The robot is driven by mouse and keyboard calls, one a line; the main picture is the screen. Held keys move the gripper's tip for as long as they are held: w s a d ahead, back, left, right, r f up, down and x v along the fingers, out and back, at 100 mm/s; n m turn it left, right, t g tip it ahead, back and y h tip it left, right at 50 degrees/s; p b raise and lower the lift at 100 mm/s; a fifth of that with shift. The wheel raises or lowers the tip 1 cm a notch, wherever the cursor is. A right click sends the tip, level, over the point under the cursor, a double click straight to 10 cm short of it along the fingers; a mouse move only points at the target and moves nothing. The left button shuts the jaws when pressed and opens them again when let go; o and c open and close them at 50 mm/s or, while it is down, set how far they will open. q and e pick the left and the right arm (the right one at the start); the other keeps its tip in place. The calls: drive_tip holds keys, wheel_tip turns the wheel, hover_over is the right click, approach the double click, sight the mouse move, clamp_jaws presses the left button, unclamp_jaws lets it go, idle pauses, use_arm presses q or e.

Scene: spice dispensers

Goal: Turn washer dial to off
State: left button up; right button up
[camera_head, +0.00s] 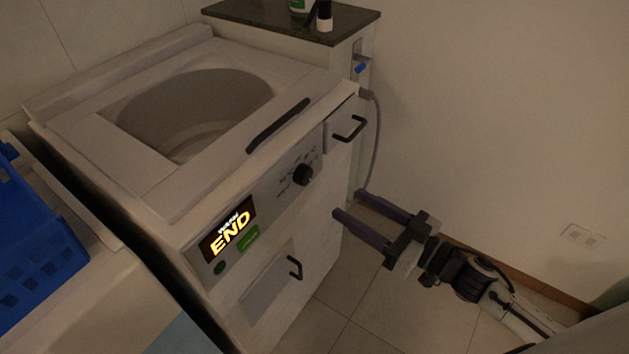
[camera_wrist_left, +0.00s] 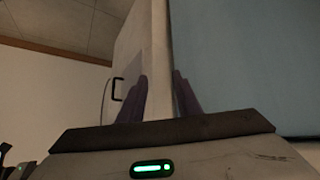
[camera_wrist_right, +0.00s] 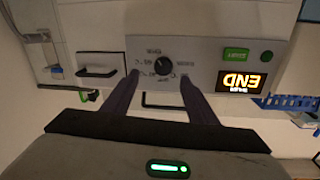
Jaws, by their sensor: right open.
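The white washer (camera_head: 120,190) stands at the left and centre of the head view. Its front panel carries a black round dial (camera_head: 303,174), a lit display (camera_head: 228,234) reading END and a green button (camera_head: 248,238). The dial (camera_wrist_right: 162,65) also shows upside down in the right wrist view; I cannot tell which mark it points to. My right gripper (camera_head: 347,204) is open and empty, in front of the panel and apart from the dial, which appears between its fingertips in the right wrist view. My left gripper (camera_wrist_left: 160,75) is partly open and empty, outside the head view.
A black handle (camera_head: 350,129) sticks out of the panel drawer, and a lower door handle (camera_head: 295,268) lies below. A blue basket (camera_head: 35,245) stands at the left. A dark-topped cabinet (camera_head: 290,17) with bottles is behind. Tiled floor is clear at the right.

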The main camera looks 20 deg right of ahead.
sight(308, 178)
drive_tip(key=shift+n+y, duration=0.3)
drive_tip(key=shift+y, duration=0.3)
drive_tip(key=x, duration=1)
drive_tip(key=shift+w+a+r, duration=0.2)
drive_tip(key=shift+w+r, duration=0.05)
drive_tip(key=shift+r, duration=0.05)
drive_tip(key=c, duration=1.1)
drive_tip(key=shift+o, duration=0.2)
